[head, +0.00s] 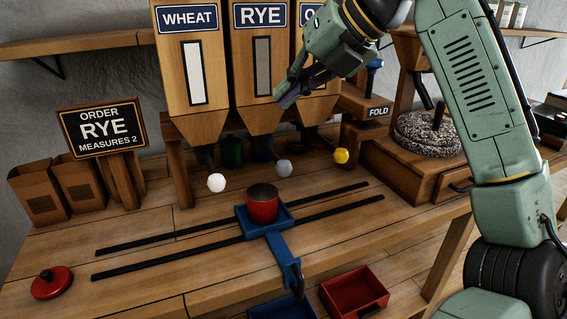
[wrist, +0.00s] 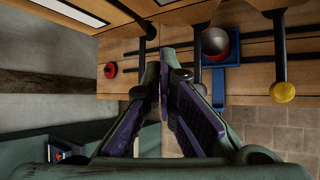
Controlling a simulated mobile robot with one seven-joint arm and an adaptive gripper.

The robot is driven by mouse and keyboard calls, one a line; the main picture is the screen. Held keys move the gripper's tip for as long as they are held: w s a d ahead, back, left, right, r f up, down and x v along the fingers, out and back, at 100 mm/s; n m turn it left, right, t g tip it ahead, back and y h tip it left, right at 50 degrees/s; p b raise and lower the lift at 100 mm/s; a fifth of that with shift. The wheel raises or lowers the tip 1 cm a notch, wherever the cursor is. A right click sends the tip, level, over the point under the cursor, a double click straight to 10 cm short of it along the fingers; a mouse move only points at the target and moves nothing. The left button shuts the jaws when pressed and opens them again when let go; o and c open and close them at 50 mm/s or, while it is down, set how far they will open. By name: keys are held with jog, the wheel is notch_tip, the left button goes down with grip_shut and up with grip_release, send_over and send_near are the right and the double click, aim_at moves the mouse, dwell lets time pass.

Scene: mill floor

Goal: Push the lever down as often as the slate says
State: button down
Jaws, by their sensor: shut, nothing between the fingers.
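The slate (head: 103,128) reads ORDER RYE, MEASURES 2. The RYE hopper (head: 262,60) is the middle one of the row; the grey-knobbed lever (head: 284,167) sticks out below it. My gripper (head: 288,96) is shut and empty, in front of the RYE hopper and above the grey knob, apart from it. In the wrist view its fingers (wrist: 168,62) hide part of the levers. A red cup (head: 263,208) stands upright on the blue carriage (head: 246,222), in front of the hoppers; it also shows in the wrist view (wrist: 215,43).
A white-knobbed lever (head: 216,183) and a yellow-knobbed lever (head: 341,156) flank the grey one. Dark rails (head: 150,242) run across the bench. A red knobbed lid (head: 52,282) lies front left, a red tray (head: 354,292) low at the front. Paper bags (head: 38,193) stand left.

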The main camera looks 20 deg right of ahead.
jog(key=b, duration=0.6)
send_over(287, 165)
jog(key=w, duration=0.1)
jog(key=f, duration=0.6)
jog(key=shift+w+d+f, duration=0.15)
jog(key=shift+w+d, duration=0.05)
jog(key=shift+d, duration=0.15)
jog(key=shift+f, duration=0.85)
jog(key=shift+f, duration=0.15)
jog(key=shift+a+f, duration=0.1)
jog(key=shift+f, duration=0.2)
jog(key=shift+f+b, duration=1.6)
jog(key=shift+f, duration=0.95)
dwell(1.4)
jog(key=shift+r, duration=0.1)
dwell(0.5)
